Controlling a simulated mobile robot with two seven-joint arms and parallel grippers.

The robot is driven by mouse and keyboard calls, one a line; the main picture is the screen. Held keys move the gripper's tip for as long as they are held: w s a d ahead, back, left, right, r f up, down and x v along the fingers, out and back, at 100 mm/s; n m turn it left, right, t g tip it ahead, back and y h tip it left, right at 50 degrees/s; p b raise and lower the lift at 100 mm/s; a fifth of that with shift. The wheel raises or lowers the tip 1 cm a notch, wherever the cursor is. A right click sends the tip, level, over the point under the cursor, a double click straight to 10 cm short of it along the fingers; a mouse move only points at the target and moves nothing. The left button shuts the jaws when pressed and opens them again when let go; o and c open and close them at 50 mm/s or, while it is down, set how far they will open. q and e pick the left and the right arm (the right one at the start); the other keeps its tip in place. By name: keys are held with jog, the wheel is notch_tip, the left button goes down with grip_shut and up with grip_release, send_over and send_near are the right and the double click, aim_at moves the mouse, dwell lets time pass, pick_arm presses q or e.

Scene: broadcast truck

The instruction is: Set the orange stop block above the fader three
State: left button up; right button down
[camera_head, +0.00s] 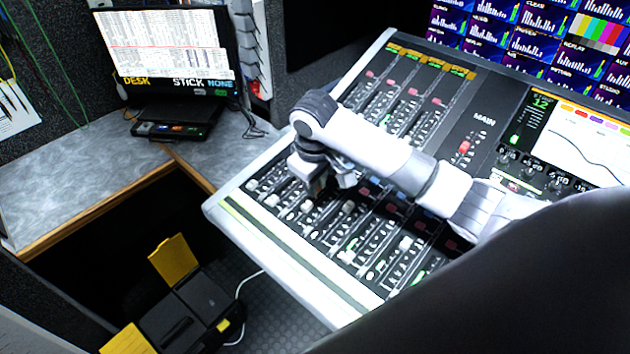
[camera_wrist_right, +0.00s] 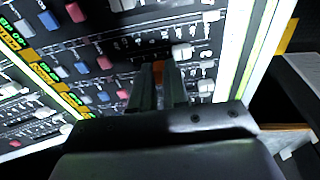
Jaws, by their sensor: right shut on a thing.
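My right gripper (camera_head: 328,187) is over the lower left part of the mixing console, low among its faders. In the right wrist view, its two dark fingers (camera_wrist_right: 160,88) are close together on a narrow orange piece, the orange stop block (camera_wrist_right: 158,68). The block is mostly hidden between the fingers, and the head view does not show it clearly. A white fader cap (camera_wrist_right: 181,51) is just beyond the fingertips, and another white cap (camera_wrist_right: 205,86) is to their right. I cannot tell which fader is three. My left gripper is not in view.
The sloped console (camera_head: 222,205) carries several rows of faders and coloured buttons. A monitor (camera_head: 168,48) stands on the grey desk (camera_head: 70,200) at left. A black case with yellow flaps (camera_head: 175,261) is on the floor below. Wall screens (camera_head: 540,42) are at upper right.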

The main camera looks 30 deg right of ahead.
jog(key=shift+d+f, duration=0.15)
jog(key=shift+f, duration=0.7)
jog(key=shift+d+f, duration=0.1)
jog(key=shift+f, duration=0.75)
dwell(0.3)
jog(key=c, duration=1.1)
grip_release()
jog(key=shift+w, duration=0.1)
jog(key=shift+o, duration=0.2)
notch_tip(320, 180, up, 7)
jog(key=s, duration=0.1)
jog(key=shift+a, duration=0.35)
jog(key=shift+s, duration=0.2)
